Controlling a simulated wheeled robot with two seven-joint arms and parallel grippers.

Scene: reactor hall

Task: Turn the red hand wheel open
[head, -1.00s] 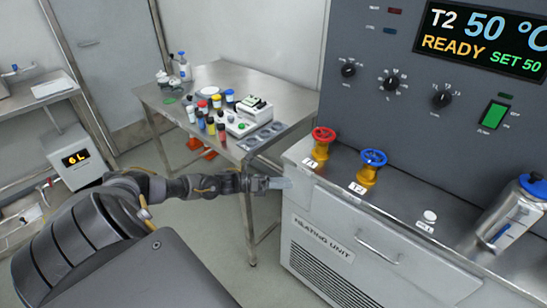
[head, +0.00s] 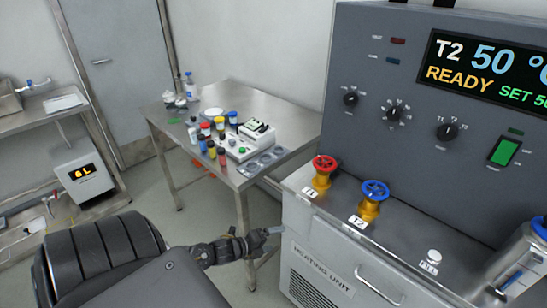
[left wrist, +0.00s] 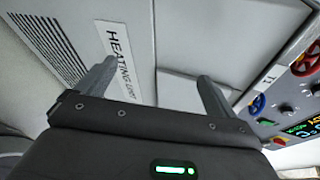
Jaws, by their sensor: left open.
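The red hand wheel (head: 324,163) sits on a yellow valve body at the left end of the heating unit's top, behind the label T1. It also shows at the right edge of the left wrist view (left wrist: 305,62). My left gripper (head: 267,240) is open and empty, beside the unit's front left corner, below and left of the red wheel and apart from it. In the left wrist view its two fingers (left wrist: 157,78) are spread in front of the unit's front panel. My right gripper is out of view.
A blue hand wheel (head: 375,190) on a similar valve stands right of the red one, labelled T2. The control panel (head: 425,165) rises behind both. A steel table (head: 217,92) with bottles and an instrument stands to the left. A metal flask (head: 520,262) is at right.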

